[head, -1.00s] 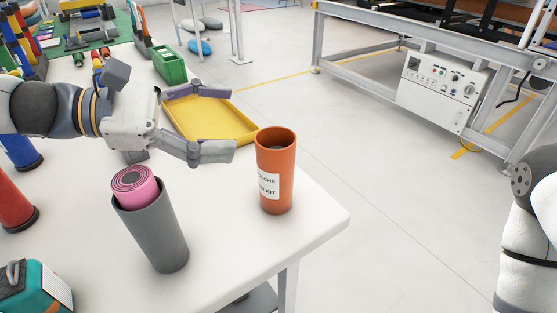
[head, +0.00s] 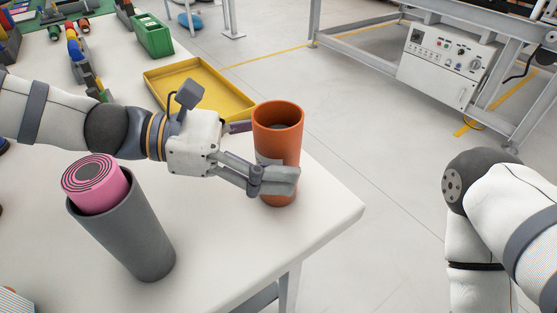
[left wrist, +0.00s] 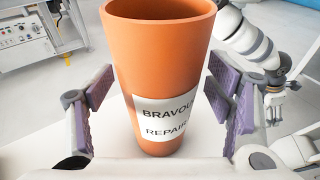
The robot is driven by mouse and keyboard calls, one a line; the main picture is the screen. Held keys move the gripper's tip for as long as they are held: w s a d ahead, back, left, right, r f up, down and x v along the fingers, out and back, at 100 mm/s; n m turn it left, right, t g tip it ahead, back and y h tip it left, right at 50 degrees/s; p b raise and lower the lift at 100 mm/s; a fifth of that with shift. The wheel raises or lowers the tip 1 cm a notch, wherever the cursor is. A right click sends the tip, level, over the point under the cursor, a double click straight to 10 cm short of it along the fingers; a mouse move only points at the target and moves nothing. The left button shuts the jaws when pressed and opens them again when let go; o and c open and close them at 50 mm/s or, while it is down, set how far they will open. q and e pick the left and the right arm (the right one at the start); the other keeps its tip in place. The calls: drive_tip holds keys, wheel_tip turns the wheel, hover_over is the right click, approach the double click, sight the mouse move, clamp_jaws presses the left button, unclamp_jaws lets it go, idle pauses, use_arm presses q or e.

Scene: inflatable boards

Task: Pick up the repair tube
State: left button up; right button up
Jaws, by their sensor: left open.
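The repair tube is an orange open-topped cylinder (head: 278,128) standing upright near the table's right corner in the head view. It fills the middle of the left wrist view (left wrist: 158,65), where its white label reads partly "BRAVOU… REPAIR". My left gripper (head: 268,155) is open around the tube, one finger in front and the other mostly hidden behind it. In the left wrist view the purple finger pads (left wrist: 160,105) stand on both sides of the tube with gaps showing. My right arm shows at the right of the head view; its gripper is out of that view.
A yellow tray (head: 200,86) and a green bin (head: 153,36) lie behind my left arm. The white table (head: 225,258) ends just right of the tube.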

use_arm(q)
drive_tip(key=c, duration=1.3)
